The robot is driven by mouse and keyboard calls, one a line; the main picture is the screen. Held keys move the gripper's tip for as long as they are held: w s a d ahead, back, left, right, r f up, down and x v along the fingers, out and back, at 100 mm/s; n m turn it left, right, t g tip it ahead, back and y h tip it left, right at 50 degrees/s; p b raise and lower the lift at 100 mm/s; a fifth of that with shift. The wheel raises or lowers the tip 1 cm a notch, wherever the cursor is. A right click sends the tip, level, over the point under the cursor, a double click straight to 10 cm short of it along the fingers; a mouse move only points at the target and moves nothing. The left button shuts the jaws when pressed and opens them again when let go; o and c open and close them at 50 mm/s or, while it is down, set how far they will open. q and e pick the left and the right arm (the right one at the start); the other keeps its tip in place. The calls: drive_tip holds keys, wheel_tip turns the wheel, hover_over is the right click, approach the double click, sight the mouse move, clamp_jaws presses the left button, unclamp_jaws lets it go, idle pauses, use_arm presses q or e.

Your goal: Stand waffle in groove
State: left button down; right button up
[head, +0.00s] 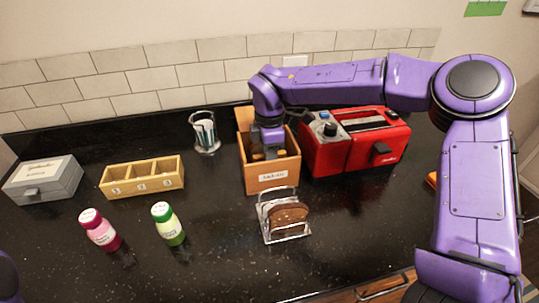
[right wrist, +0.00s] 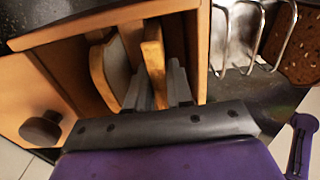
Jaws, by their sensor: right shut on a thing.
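My right gripper (right wrist: 160,88) reaches down into an open wooden box (head: 272,178). In the right wrist view its grey fingers are shut on a tan slice (right wrist: 153,55), which stands on edge inside the box; its face is mostly hidden, so I cannot tell for sure that it is the waffle. A wire rack (head: 270,232) stands in front of the box, with a dark brown slice (head: 288,214) upright in one groove. The rack also shows in the right wrist view (right wrist: 287,38). My left gripper is out of view.
A red toaster (head: 365,146) stands right of the box. A glass (head: 204,132) with something in it is behind left. A three-part wooden tray (head: 142,178), a grey box (head: 43,181), a pink bottle (head: 100,230) and a green bottle (head: 168,224) are left.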

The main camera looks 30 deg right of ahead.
drive_tip(key=o, duration=0.7)
drive_tip(key=shift+o, duration=0.9)
drive_tip(key=shift+w, duration=0.1)
drive_tip(key=shift+o, duration=1)
drive_tip(key=shift+f, duration=0.15)
drive_tip(key=shift+c, duration=0.3)
